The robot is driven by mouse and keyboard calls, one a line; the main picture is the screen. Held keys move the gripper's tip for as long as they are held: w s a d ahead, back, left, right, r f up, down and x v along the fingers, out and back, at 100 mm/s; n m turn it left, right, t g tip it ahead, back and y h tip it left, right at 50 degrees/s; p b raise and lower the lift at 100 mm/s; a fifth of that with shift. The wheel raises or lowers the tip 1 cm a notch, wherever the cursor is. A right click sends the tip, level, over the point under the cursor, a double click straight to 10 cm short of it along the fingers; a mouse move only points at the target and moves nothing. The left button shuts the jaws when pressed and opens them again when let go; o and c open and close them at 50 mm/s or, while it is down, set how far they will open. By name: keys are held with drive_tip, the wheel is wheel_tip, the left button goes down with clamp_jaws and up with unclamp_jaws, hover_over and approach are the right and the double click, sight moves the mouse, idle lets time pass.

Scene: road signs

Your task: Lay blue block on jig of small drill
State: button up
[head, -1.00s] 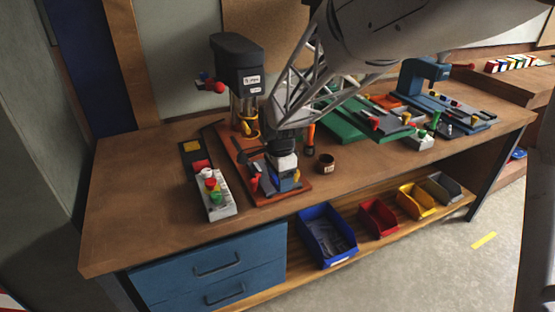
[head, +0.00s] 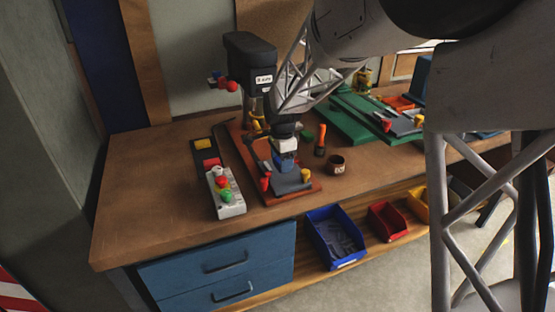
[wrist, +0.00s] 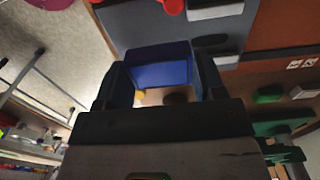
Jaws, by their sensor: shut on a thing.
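The small drill (head: 250,65) is a dark-headed drill press with a red-brown base (head: 272,196) on the workbench. Its jig (head: 291,184) is a grey plate with red and yellow parts at the front of the base. My gripper (head: 285,157) is shut on the blue block (head: 285,164), just behind and apparently above the grey plate. In the wrist view the blue block (wrist: 160,66) sits between the two dark fingers, with grey jig surface (wrist: 228,32) beside and beyond it. Whether the block touches the jig cannot be told.
A control box with red and green buttons (head: 226,194) stands left of the base. A small brown cup (head: 336,164) and an orange-handled tool (head: 321,140) stand to the right. A green plate (head: 350,122) lies farther right. The bench's left part is clear.

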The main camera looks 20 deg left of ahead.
sight(277, 159)
drive_tip(key=shift+w+a+f, duration=0.1)
drive_tip(key=shift+w+a, duration=0.5)
drive_tip(key=shift+w, duration=0.25)
drive_tip(key=shift+w+a+f, duration=0.1)
drive_tip(key=shift+w+a, duration=0.5)
drive_tip(key=shift+w, duration=0.25)
drive_tip(key=shift+w+a+f, duration=0.1)
drive_tip(key=shift+w+a, duration=0.5)
drive_tip(key=shift+w, duration=0.25)
drive_tip(key=shift+f, duration=1.7)
drive_tip(key=shift+f, duration=0.15)
drive_tip(key=o, duration=1)
wheel_tip(277, 159, up, 12)
